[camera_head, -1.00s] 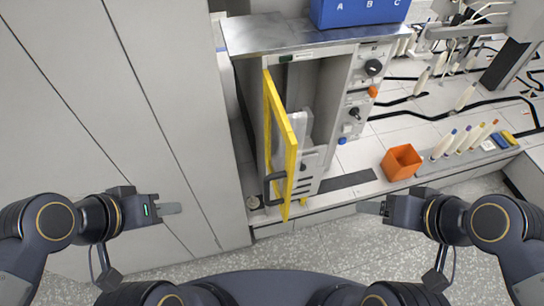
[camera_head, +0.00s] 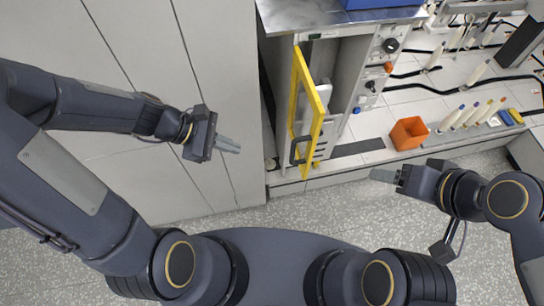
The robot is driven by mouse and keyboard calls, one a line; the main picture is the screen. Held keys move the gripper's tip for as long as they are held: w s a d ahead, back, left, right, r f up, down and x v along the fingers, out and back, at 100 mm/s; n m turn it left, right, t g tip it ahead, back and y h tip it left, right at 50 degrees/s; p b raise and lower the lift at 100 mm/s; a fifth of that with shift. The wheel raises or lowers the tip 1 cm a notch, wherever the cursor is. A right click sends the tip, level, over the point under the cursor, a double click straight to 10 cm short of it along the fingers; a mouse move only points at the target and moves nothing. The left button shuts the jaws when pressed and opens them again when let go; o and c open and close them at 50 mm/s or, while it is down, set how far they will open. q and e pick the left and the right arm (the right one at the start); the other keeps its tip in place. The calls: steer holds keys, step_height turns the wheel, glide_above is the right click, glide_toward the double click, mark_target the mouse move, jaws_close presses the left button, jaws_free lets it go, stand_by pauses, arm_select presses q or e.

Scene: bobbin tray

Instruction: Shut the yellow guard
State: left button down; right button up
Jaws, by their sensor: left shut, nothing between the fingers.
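The yellow guard (camera_head: 316,131) is a yellow-framed door on the grey machine cabinet (camera_head: 344,70). It stands open, swung outward toward me, so the cabinet's inside shows to its right. A dark handle (camera_head: 298,150) sits on the guard's left face, low near its free edge. My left gripper (camera_head: 236,147) is shut and empty, left of the handle and apart from it, in front of the grey panels. My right gripper (camera_head: 374,175) is at the right, below the orange bin, apart from the guard; its jaw opening is too small to tell.
An orange bin (camera_head: 409,134) stands on the bench right of the cabinet. Several white bobbins (camera_head: 463,116) with coloured tips stand farther right. A blue box (camera_head: 382,4) sits on top of the cabinet. Tall grey panels (camera_head: 130,40) close off the left. The speckled floor in front is clear.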

arm_select(q)
steer(key=w+d+f+n+b, duration=0.1)
steer(key=d+f+n, duration=0.1)
steer(key=d+f, duration=0.6)
steer(key=d, duration=0.3)
steer(key=shift+w+d+f, duration=0.2)
steer(key=shift+w, duration=0.2)
arm_select(e)
steer(key=shift+s+a+f, duration=0.15)
steer(key=shift+s+f, duration=0.2)
steer(key=shift+f, duration=0.1)
arm_select(q)
steer(key=shift+b, duration=0.35)
arm_select(e)
steer(key=shift+f, duration=0.1)
